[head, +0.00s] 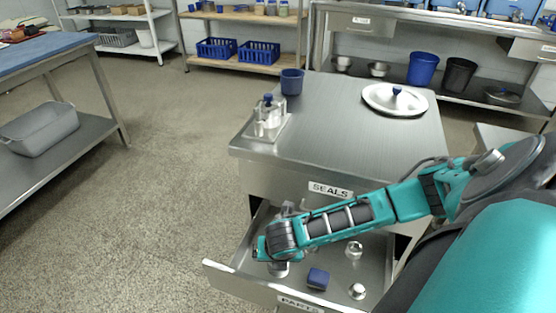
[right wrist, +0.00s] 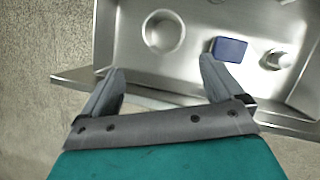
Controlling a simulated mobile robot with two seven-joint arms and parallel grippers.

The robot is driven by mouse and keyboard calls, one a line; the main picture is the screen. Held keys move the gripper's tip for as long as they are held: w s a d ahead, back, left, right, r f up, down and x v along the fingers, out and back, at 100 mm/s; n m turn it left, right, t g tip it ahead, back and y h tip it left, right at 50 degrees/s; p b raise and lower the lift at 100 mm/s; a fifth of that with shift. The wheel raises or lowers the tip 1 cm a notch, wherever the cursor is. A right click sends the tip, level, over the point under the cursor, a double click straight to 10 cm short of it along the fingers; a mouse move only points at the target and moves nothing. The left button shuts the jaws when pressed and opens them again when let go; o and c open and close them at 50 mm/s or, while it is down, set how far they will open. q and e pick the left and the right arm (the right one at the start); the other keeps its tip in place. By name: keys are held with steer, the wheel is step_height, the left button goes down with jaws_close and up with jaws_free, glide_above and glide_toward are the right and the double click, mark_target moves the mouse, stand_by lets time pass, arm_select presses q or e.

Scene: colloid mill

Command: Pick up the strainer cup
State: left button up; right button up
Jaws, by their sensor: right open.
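A round, open-topped metal cup, taken as the strainer cup (right wrist: 163,32), stands in the open drawer in the right wrist view. I cannot make out any holes in it. My right gripper (right wrist: 163,70) is open and empty. Its two fingers point toward the cup, which lies just beyond and roughly centred between the fingertips in that view, apart from them. In the head view my right arm reaches over the drawer from the right, and its wrist largely hides the cup. My left gripper is not in view.
The drawer (head: 233,276) also holds a blue block (right wrist: 228,48) and small metal parts (right wrist: 277,58) right of the cup. The steel bench (head: 340,130) above carries a blue cup (head: 291,82), a metal fixture (head: 268,120) and a round lid (head: 380,97).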

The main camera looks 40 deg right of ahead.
steer(key=shift+n+h, duration=0.3)
steer(key=b+x, duration=0.2)
steer(key=x, duration=0.2)
steer(key=b+x, duration=0.2)
steer(key=x, duration=0.2)
steer(key=b+x, duration=0.3)
steer(key=x, duration=0.2)
steer(key=shift+d, duration=0.3)
steer(key=shift+f, duration=0.1)
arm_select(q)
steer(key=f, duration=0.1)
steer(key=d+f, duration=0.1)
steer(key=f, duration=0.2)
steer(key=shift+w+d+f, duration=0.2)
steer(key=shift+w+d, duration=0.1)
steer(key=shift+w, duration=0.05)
arm_select(e)
steer(key=shift+c, duration=0.2)
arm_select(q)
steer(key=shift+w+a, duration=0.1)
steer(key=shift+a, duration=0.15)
arm_select(e)
steer(key=c, duration=1)
